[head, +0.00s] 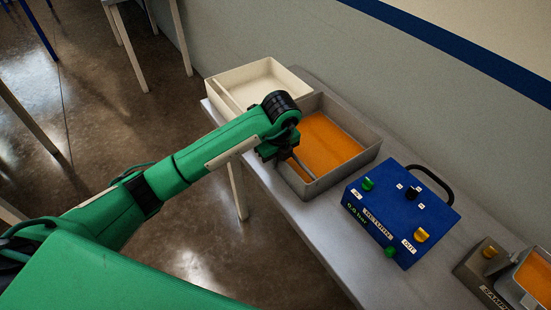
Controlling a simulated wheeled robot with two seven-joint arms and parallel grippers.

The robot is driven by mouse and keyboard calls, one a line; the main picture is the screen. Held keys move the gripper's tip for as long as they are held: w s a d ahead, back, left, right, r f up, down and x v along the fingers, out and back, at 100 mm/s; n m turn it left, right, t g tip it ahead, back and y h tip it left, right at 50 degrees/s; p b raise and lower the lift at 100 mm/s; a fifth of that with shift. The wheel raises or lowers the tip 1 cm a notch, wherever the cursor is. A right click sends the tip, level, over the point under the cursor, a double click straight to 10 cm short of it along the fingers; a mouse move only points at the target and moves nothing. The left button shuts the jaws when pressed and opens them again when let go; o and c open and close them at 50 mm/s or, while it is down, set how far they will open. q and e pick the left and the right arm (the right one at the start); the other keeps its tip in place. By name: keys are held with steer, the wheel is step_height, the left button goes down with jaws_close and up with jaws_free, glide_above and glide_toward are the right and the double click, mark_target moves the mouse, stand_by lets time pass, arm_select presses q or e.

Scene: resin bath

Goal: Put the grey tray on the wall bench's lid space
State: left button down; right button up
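The grey tray (366,141) is on the wall bench (312,232), with a flat orange area, perhaps resin, inside it. My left gripper (290,160) is at the tray's left wall, pointing down. One dark finger reaches over the inside of the tray; the other is hidden behind the wrist. I cannot tell whether the fingers touch or grip the wall. My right gripper is not in view. No marking for a lid space can be made out on the bench.
A cream, empty-looking tray (283,84) stands behind the grey tray at the bench's far end. A blue box (396,218) with a black handle and knobs stands to the right. A wall runs behind.

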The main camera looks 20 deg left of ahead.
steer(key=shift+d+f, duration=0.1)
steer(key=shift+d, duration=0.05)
arm_select(q)
steer(key=c, duration=1.6)
jaws_free()
steer(key=shift+f, duration=0.1)
steer(key=shift+c, duration=0.2)
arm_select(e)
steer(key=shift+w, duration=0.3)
